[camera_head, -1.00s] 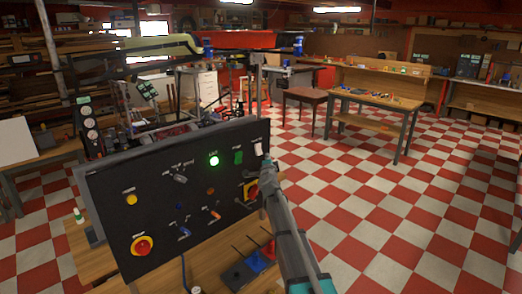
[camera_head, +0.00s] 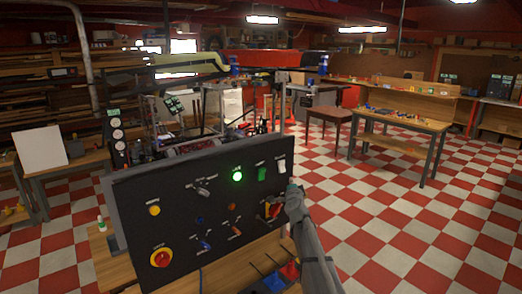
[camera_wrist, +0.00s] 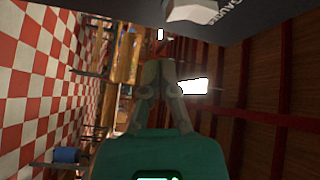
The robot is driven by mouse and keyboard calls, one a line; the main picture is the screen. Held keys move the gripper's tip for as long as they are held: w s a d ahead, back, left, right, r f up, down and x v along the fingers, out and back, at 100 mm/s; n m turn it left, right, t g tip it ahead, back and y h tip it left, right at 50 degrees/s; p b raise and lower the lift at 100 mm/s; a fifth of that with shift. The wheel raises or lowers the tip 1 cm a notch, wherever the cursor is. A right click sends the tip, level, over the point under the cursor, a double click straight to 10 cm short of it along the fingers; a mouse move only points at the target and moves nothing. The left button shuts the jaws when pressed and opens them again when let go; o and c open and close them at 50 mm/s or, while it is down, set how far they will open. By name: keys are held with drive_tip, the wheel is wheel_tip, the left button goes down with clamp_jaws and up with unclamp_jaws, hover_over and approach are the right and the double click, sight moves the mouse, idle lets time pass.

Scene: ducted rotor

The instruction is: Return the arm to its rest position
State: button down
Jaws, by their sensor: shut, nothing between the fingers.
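My gripper (camera_head: 292,187) is at the right edge of the black control panel (camera_head: 135,222), just below the white switch (camera_head: 282,167). The head view does not show clearly whether it touches the panel. In the wrist view my gripper (camera_wrist: 160,65) shows its two fingers brought together, shut and empty.
The panel carries a lit green lamp (camera_head: 237,176), a green switch (camera_head: 262,173), a yellow button (camera_head: 154,210) and a red-yellow knob (camera_head: 161,257). A wooden workbench (camera_head: 405,119) stands at the back right. Checkered floor right of my arm is clear.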

drive_tip(key=s+a+f+n+g+y, duration=0.3)
drive_tip(key=s+f+n+g, duration=0.3)
drive_tip(key=s, duration=0.4)
drive_tip(key=s+a+f+n+g+y, duration=0.2)
drive_tip(key=s+a+f+n+g, duration=0.15)
drive_tip(key=s+f+n, duration=0.5)
drive_tip(key=s+d+f+g+h, duration=0.1)
drive_tip(key=s+d+g, duration=0.1)
drive_tip(key=s, duration=0.6)
drive_tip(key=s+d+f+g+h, duration=0.1)
drive_tip(key=s+d+f+g, duration=0.1)
drive_tip(key=s, duration=0.6)
drive_tip(key=s+d+f+g+h, duration=0.2)
drive_tip(key=s+g, duration=0.3)
drive_tip(key=s, duration=0.3)
drive_tip(key=shift+d, duration=0.85)
